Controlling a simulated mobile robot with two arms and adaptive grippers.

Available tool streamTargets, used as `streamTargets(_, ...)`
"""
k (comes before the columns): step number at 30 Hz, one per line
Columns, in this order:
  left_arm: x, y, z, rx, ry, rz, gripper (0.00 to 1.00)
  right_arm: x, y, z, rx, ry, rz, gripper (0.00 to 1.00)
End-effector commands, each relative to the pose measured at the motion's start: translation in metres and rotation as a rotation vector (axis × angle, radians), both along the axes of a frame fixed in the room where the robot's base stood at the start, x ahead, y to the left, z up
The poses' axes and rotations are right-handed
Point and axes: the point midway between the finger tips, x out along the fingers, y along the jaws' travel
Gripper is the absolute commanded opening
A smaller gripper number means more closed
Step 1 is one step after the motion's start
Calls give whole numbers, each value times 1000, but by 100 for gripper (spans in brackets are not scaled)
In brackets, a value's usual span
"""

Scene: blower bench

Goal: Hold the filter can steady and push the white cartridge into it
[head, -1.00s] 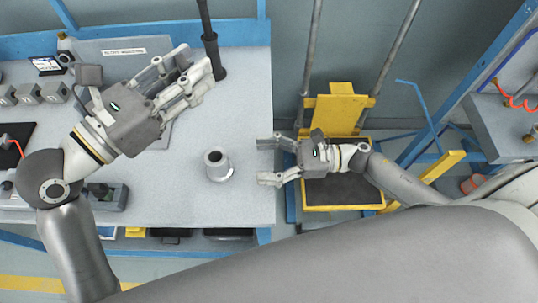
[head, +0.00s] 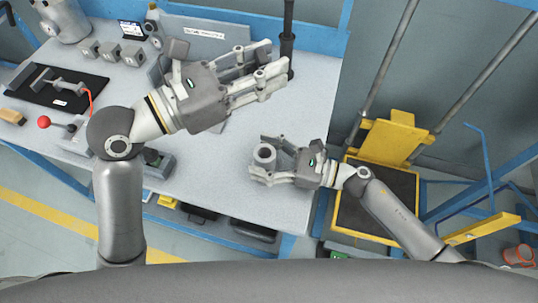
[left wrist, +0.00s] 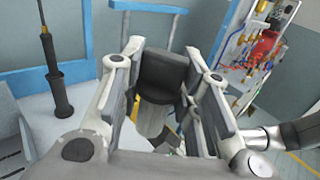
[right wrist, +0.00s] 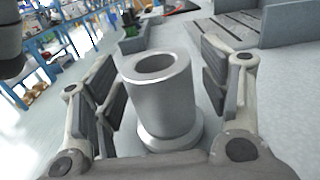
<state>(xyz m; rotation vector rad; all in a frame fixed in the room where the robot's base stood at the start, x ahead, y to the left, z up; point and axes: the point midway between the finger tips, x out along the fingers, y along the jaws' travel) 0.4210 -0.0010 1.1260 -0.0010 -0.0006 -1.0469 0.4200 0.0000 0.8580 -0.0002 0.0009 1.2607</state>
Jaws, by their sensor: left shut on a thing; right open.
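The filter can (head: 264,155), a grey cylinder with an open top and a wider foot, stands upright on the bench. It also shows in the right wrist view (right wrist: 160,95). My right gripper (head: 262,158) is open around it; in the right wrist view, gaps show between both finger pads and the can. My left gripper (head: 275,70) is raised above the bench beyond the can, pointing right, shut on the white cartridge. A dark block shape shows between the left fingers in the left wrist view.
A black post (head: 287,42) stands at the bench's back right, close to my left fingertips. A yellow lift cart (head: 395,138) is beyond the right bench edge. A black mat (head: 60,88) with tools and a red-knobbed lever (head: 44,122) are at left. The bench around the can is clear.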

Motion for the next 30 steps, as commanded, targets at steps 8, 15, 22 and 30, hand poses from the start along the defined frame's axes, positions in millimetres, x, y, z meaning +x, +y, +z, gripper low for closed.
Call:
streamTargets(8,0,0,0,-1,-1,0,7,0,0,0,0,0,0,43)
streamTargets(15,0,0,0,-1,-1,0,7,0,-1,0,0,0,-1,13)
streamTargets(22,0,0,0,0,0,0,7,0,-1,0,0,0,-1,13)
streamTargets(30,0,0,0,0,0,0,7,0,-1,0,0,0,-1,13)
